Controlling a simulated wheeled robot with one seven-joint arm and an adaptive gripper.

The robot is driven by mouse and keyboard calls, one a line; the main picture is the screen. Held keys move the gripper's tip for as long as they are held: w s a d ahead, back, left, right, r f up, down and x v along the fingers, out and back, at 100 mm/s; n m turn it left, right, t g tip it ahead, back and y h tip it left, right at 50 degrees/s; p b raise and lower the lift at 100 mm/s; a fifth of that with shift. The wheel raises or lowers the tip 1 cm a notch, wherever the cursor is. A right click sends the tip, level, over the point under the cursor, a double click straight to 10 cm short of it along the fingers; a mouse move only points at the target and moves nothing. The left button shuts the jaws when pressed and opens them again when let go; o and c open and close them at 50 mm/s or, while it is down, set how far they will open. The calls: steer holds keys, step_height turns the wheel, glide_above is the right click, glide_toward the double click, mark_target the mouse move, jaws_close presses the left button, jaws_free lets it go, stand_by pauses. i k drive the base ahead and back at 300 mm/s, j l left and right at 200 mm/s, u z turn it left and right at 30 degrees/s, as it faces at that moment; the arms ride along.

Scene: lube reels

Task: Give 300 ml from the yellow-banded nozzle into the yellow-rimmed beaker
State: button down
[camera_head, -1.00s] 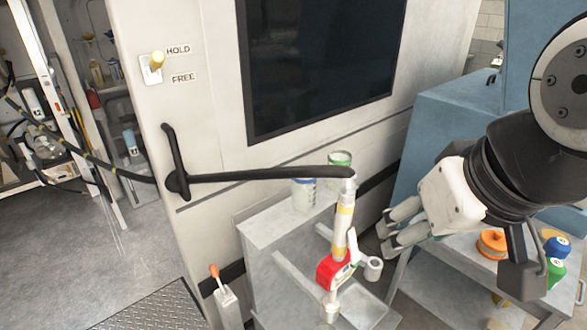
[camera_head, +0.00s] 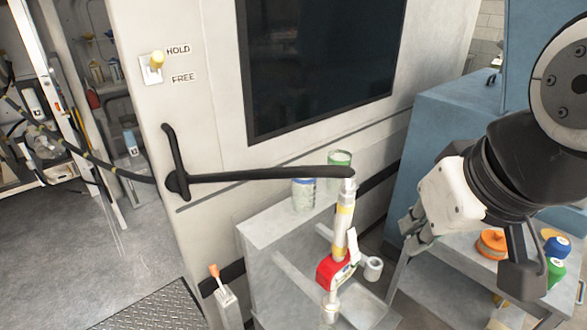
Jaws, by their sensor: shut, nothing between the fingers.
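The yellow-banded nozzle (camera_head: 343,222) hangs upright from the end of a black boom, with a red body (camera_head: 329,272) and a pale lever at its lower end. A small clear vessel (camera_head: 330,309) is under its tip; I cannot tell its rim colour. A green-rimmed beaker (camera_head: 340,160) and a blue-rimmed beaker (camera_head: 303,194) stand behind the nozzle on the grey stand. No yellow rim can be made out. My gripper (camera_head: 413,235) is shut and empty, to the right of the nozzle and apart from it.
The black boom (camera_head: 265,176) crosses in front of the cabinet. A yellow-knobbed switch (camera_head: 156,62) sits by the HOLD label. An orange-tipped lever (camera_head: 214,272) stands lower left. A white roll or cup (camera_head: 373,268) is beside the nozzle. Orange, blue and green items lie on the right table (camera_head: 450,290).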

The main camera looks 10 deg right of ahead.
mark_target(355, 257)
steer(key=k+j+u, duration=0.1)
steer(key=k+j, duration=0.15)
steer(key=k+j+u, duration=0.1)
steer(key=j, duration=0.35)
steer(key=k+j+u, duration=0.1)
steer(key=k+j, duration=0.4)
steer(key=j, duration=0.25)
steer(key=u, duration=0.05)
